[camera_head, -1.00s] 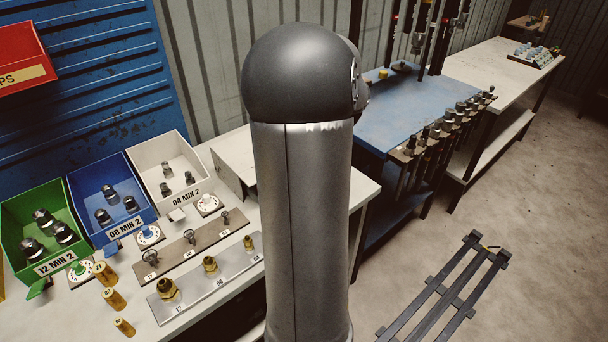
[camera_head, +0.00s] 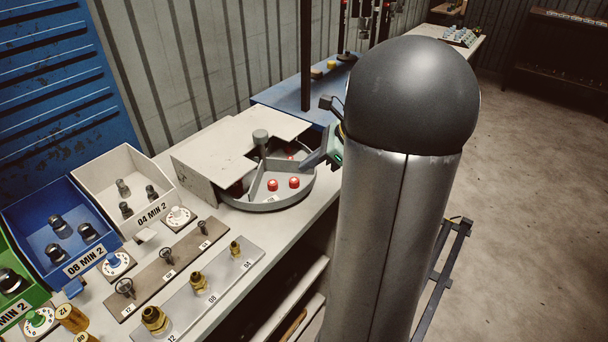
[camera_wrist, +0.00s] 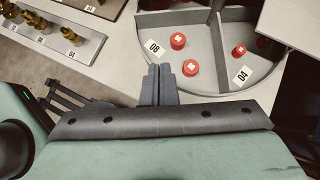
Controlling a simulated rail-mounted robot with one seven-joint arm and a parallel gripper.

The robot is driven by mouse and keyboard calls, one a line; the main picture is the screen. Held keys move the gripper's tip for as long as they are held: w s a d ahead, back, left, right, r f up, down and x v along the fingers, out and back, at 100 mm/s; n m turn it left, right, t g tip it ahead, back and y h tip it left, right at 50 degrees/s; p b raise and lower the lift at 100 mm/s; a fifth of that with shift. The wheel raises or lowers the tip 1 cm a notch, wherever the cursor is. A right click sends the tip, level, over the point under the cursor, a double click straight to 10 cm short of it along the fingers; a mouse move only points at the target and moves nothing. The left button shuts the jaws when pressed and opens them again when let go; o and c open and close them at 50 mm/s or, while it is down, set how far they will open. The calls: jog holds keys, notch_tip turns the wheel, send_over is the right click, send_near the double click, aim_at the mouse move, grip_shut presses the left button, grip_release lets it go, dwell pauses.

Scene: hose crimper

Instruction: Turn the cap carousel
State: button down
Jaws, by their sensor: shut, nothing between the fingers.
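The cap carousel (camera_head: 271,199) is a round grey tray with divider walls and a grey centre knob (camera_head: 261,137), standing on the bench. A cream cover plate hides its back left part. Red caps (camera_head: 294,182) lie in its open compartments. In the wrist view the carousel (camera_wrist: 222,58) shows compartments labelled 08 and 04, each with red caps (camera_wrist: 190,68). My gripper (camera_wrist: 158,70) is shut and empty, with its fingertips close to the carousel's near rim. In the head view my gripper (camera_head: 314,160) is at the carousel's right side, partly behind my arm; contact cannot be told.
A cream cover (camera_head: 212,155) stands over the carousel's left side. Left of it are a white bin (camera_head: 120,183), a blue bin (camera_head: 58,225), gauge plates and a plate with brass fittings (camera_head: 199,283). A blue table (camera_head: 290,98) stands behind.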

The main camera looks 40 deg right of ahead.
send_near(255, 188)
jog(key=f, duration=0.4)
jog(key=shift+a, duration=0.2)
jog(key=shift+w+a+r+p, duration=0.2)
jog(key=shift+w+a+p, duration=0.3)
jog(key=shift+w+a, duration=0.8)
jog(key=shift+w, duration=0.05)
jog(key=shift+f, duration=0.1)
